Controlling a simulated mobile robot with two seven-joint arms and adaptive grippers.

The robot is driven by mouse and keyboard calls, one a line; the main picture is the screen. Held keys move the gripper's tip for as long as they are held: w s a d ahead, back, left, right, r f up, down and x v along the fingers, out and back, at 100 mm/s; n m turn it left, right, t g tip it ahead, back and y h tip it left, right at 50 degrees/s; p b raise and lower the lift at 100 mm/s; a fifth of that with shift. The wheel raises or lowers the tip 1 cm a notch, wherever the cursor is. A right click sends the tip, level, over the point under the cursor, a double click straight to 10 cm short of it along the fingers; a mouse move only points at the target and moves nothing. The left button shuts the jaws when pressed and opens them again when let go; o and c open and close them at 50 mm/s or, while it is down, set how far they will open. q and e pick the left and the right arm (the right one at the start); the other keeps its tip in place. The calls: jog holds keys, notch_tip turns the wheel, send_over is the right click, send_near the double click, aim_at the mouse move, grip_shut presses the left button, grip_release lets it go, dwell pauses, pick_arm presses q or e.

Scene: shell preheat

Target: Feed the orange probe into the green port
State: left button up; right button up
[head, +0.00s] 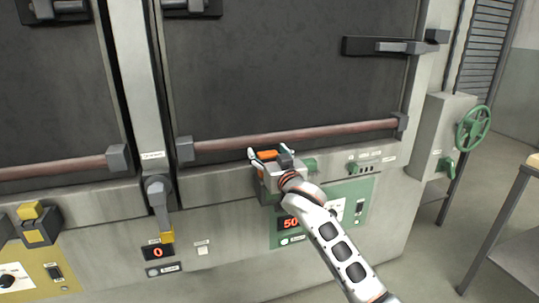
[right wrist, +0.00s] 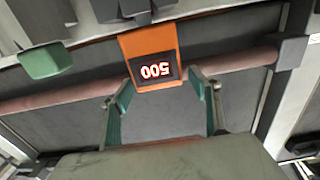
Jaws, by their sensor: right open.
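The orange probe (head: 267,154) shows at the front of the oven, below the right door's reddish bar. In the right wrist view it is an orange block (right wrist: 150,42) with a lit display, upside down, reading 500. My right gripper (head: 264,153) is open, with its fingers around or just short of the probe; contact cannot be told. In the right wrist view its green-padded fingertips (right wrist: 160,92) stand apart on either side of the probe's display end. A green fitting (head: 309,165) sits right of the probe; whether it is the port is unclear. My left gripper is not in view.
A green panel (head: 335,213) with a 500 display lies below, partly hidden by my arm. A yellow block (head: 30,210) sits in a dark holder at left. A grey box with a green handwheel (head: 473,128) stands at right, near a table (head: 505,225).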

jog(key=v, duration=1.2)
jog(key=shift+r, duration=0.1)
jog(key=s+d+f+g+h, duration=0.1)
jog(key=s+d+f, duration=0.25)
jog(key=f, duration=0.55)
jog(key=s+d+f+g, duration=0.15)
jog(key=s+f, duration=0.25)
jog(key=f, duration=0.4)
jog(key=s+d+f+g+h, duration=0.1)
jog(key=s+d+f, duration=0.25)
jog(key=f, duration=0.55)
jog(key=s+d+f+g, duration=0.1)
jog(key=s+d+f, duration=0.1)
jog(key=s+f, duration=0.4)
jog(key=s+d+f+g, duration=0.1)
jog(key=s+d+f, duration=0.2)
jog(key=s+f, duration=0.3)
jog(key=s+d+f+g+h, duration=0.1)
jog(key=s+d+f, duration=0.2)
jog(key=s, duration=0.9)
notch_tip(320, 180, down, 3)
jog(key=shift+r+n, duration=0.1)
jog(key=shift+n, duration=0.3)
jog(key=shift+s, duration=0.1)
